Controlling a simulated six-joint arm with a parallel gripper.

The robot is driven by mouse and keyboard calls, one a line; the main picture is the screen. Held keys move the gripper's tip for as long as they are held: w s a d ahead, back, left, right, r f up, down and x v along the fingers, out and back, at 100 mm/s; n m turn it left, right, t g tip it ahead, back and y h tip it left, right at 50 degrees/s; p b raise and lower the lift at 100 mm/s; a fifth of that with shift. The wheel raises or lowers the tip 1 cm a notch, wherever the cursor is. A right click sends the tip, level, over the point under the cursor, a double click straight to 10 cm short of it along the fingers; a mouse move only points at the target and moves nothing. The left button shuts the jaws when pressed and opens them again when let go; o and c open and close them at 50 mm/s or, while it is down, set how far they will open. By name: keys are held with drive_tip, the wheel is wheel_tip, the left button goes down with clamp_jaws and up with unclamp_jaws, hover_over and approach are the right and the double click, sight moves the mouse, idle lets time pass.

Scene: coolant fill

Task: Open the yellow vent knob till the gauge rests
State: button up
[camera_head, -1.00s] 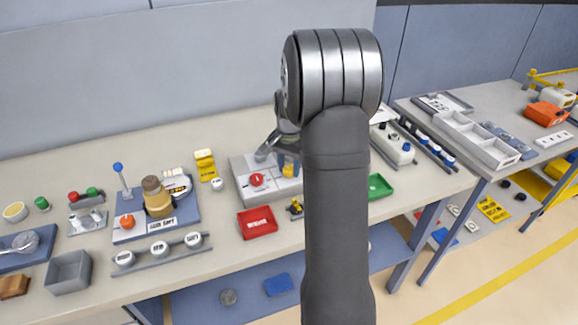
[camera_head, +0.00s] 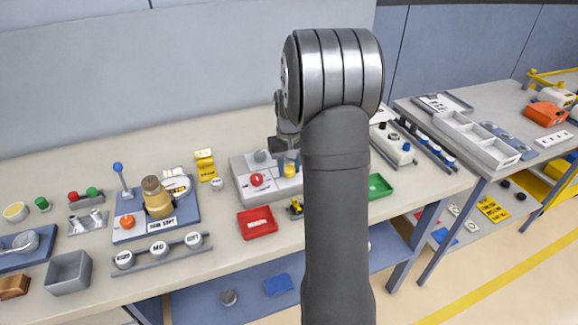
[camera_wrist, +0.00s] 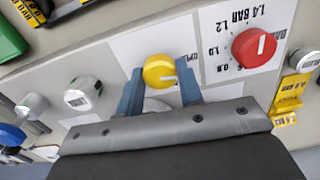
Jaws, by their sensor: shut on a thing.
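The yellow vent knob (camera_wrist: 160,71) is a round knob with a white mark pointing right in the wrist view. My gripper (camera_wrist: 161,79) has its two blue fingers on either side of it, shut on it. The knob shows small in the head view (camera_head: 290,170), on a grey panel block (camera_head: 242,184), with my gripper (camera_head: 288,160) over it and partly hidden by my arm. A red knob (camera_wrist: 254,47) with a white mark sits beside it on a printed BAR scale. I cannot make out a gauge needle.
A yellow stand (camera_wrist: 293,88) is close by on the right in the wrist view. A blue board (camera_head: 130,232) with a brown-topped jar lies to the left.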

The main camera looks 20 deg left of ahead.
sight(289, 168)
drive_tip(key=shift+n, duration=0.4)
drive_tip(key=o, duration=1)
wheel_tip(289, 168, up, 17)
drive_tip(key=shift+r, duration=0.2)
idle(0.3)
wheel_tip(289, 168, down, 17)
drive_tip(key=shift+f, duration=0.2)
idle(0.4)
